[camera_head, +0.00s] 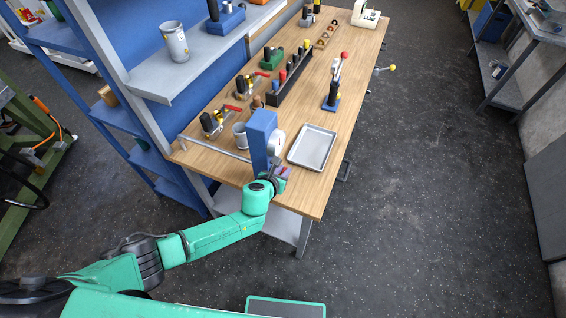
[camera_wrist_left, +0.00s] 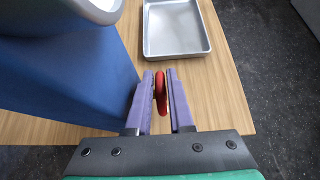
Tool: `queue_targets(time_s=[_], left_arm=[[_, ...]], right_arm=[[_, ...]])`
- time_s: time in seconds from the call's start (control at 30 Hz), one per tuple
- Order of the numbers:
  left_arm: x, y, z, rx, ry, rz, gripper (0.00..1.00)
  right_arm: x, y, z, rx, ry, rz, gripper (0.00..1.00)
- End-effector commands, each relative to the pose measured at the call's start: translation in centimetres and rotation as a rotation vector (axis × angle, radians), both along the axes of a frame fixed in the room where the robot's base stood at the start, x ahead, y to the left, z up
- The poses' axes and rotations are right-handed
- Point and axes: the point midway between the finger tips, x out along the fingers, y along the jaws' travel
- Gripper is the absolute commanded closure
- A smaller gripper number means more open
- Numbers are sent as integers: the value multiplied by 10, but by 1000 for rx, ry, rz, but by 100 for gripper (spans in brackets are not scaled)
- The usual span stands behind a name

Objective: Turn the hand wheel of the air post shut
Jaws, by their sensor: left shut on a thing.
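The air post (camera_head: 262,138) is a tall blue block standing near the front end of the wooden workbench, with a white round part on its side. In the left wrist view its blue face (camera_wrist_left: 75,80) fills the left side. The red hand wheel (camera_wrist_left: 160,92) shows edge-on between the two purple fingers of my left gripper (camera_wrist_left: 159,88), which is shut on it. In the head view my left gripper (camera_head: 282,171) is beside the lower part of the post, and the wheel is mostly hidden there. My right gripper is not in view.
A grey metal tray (camera_head: 313,147) lies just right of the post. A black rack (camera_head: 290,80) of tools stands farther back. The bench front edge is close to my wrist. Open floor lies to the right.

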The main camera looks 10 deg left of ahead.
Motion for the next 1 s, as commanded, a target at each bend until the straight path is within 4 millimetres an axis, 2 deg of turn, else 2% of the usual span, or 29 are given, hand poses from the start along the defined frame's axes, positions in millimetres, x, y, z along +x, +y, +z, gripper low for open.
queue_targets(time_s=[0.07, 0.47, 0.5, 0.87, 1.0], left_arm=[[1, 0, 3, 2, 8, 0, 100], [1, 0, 0, 4, 12, 0, 100], [1, 0, 0, 4, 12, 0, 68], [0, 0, 1, 4, 12, 0, 68], [-7, 3, 5, 3, 10, 0, 68]], right_arm=[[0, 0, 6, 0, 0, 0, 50], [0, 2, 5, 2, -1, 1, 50], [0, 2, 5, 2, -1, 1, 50], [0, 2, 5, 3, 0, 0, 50], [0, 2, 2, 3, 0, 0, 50]])
